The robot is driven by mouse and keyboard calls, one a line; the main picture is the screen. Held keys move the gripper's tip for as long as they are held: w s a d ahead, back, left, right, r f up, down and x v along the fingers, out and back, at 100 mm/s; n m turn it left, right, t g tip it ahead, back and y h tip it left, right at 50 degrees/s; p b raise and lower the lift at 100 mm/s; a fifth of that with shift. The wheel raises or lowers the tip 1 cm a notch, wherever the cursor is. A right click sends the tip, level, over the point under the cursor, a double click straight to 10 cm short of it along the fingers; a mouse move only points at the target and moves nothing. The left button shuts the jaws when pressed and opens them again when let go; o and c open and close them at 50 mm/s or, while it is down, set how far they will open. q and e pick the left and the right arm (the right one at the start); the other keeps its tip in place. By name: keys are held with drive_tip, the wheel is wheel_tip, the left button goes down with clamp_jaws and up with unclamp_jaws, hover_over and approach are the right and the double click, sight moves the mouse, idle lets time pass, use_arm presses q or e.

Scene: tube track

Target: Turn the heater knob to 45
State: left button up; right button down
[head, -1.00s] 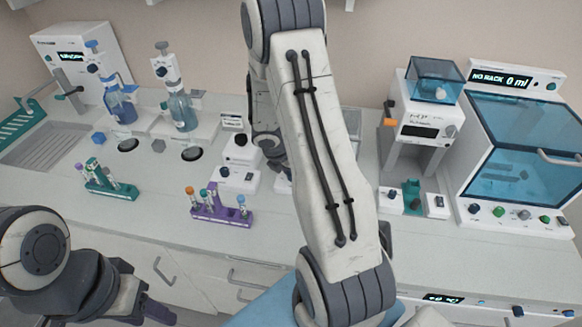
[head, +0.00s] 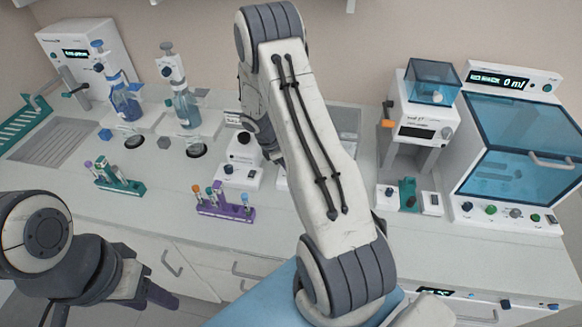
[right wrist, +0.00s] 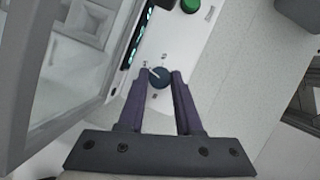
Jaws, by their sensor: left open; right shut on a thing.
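In the right wrist view my right gripper (right wrist: 160,74) has its two dark fingers closed on the sides of a small dark blue knob (right wrist: 159,78). The knob has a pale pointer line aimed up and to the left. It sits on a white panel (right wrist: 185,42), beside a strip display (right wrist: 140,40) with cyan characters too steep to read. In the head view my right arm hides this gripper and the knob. My left gripper (head: 148,293) is open and empty at the lower left, in front of the drawers.
A green button (right wrist: 190,5) lies beyond the knob. A green rack (head: 120,186) and a purple rack (head: 225,212) with tubes stand on the bench. A blue-windowed cabinet (head: 515,165) stands at the right. The front left of the bench is clear.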

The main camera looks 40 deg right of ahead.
drive_tip(key=shift+m, duration=0.4)
drive_tip(key=c, duration=0.9)
unclamp_jaws()
drive_tip(key=shift+o, duration=0.2)
drive_tip(key=b+v, duration=0.2)
drive_tip(key=v, duration=0.8)
drive_tip(key=shift+w+r, duration=0.2)
drive_tip(key=shift+a, duration=0.1)
